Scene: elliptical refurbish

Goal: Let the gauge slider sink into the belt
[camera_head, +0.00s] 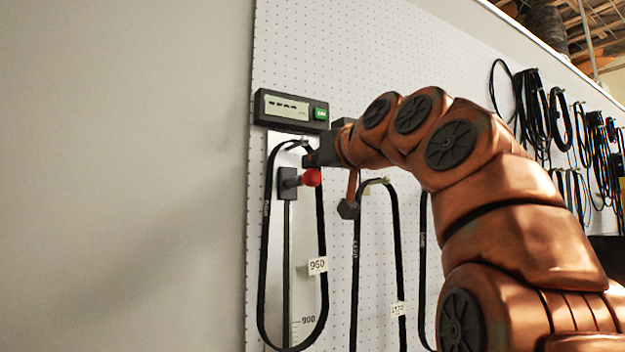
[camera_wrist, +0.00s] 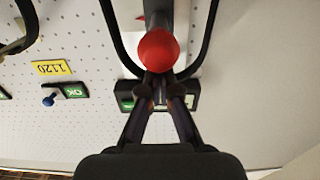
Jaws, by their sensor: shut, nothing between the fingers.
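The gauge slider is a dark block (camera_head: 288,183) on a thin vertical rail, with a round red knob (camera_head: 311,177) sticking out toward the room. The knob also shows large in the wrist view (camera_wrist: 157,50). A black belt (camera_head: 264,250) hangs as a long loop around the rail, from a peg near the top, with a 960 tag (camera_head: 317,265). The slider is near the loop's upper end, well above its bottom. My gripper (camera_head: 308,158) is shut and empty just above the knob; in the wrist view its fingertips (camera_wrist: 160,90) meet close to the knob. Contact cannot be told.
A dark display box (camera_head: 290,108) with a green button sits above the belt on the white pegboard (camera_head: 345,60). A second belt (camera_head: 396,230) hangs to the right, partly behind my arm. Several more belts (camera_head: 535,110) hang farther right. Plain wall lies left.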

